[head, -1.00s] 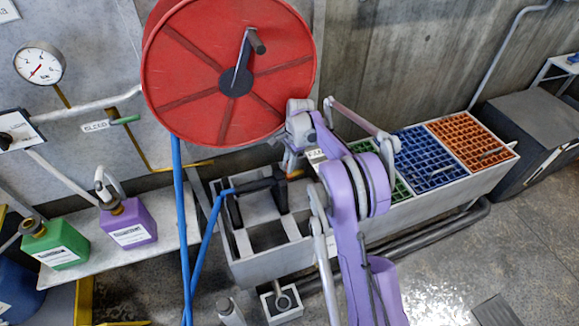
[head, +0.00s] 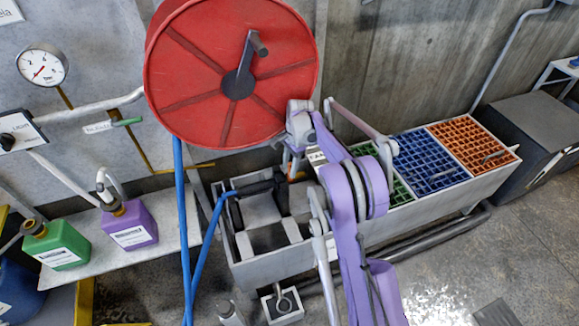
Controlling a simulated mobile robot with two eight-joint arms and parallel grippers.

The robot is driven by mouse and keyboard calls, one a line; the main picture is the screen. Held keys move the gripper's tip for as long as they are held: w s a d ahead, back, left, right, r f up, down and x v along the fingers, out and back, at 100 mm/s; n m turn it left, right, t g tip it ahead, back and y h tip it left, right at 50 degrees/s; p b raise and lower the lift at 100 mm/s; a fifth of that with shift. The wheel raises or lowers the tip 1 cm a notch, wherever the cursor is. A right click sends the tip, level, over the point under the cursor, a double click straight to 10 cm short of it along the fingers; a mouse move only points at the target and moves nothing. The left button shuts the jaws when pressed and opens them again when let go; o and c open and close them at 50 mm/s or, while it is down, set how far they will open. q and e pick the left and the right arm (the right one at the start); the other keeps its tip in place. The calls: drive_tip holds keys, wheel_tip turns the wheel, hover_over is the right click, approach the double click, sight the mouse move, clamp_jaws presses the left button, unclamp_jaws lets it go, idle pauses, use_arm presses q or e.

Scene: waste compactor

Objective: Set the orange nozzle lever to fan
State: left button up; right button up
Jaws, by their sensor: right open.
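The black spray nozzle (head: 262,186) rests across the grey trough (head: 232,249), joined to a blue hose (head: 206,243) on its left. A small patch of the orange lever (head: 297,175) shows at the nozzle's right end; its setting is too small to tell. My right gripper (head: 290,170) is at that end, beside the orange patch, pointing down. It is open. My own purple arm hides part of the nozzle's right side, so I cannot tell if the fingers touch the lever.
A big red hose reel (head: 232,75) hangs above the nozzle. Green, blue (head: 430,160) and orange (head: 472,145) grids fill the trough's right part. A green jug (head: 57,246) and a purple jug (head: 130,225) stand on a shelf at left. A pressure gauge (head: 42,65) is on the wall.

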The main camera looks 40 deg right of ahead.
wheel_tip(320, 180, up, 10)
drive_tip(key=shift+p, duration=0.75)
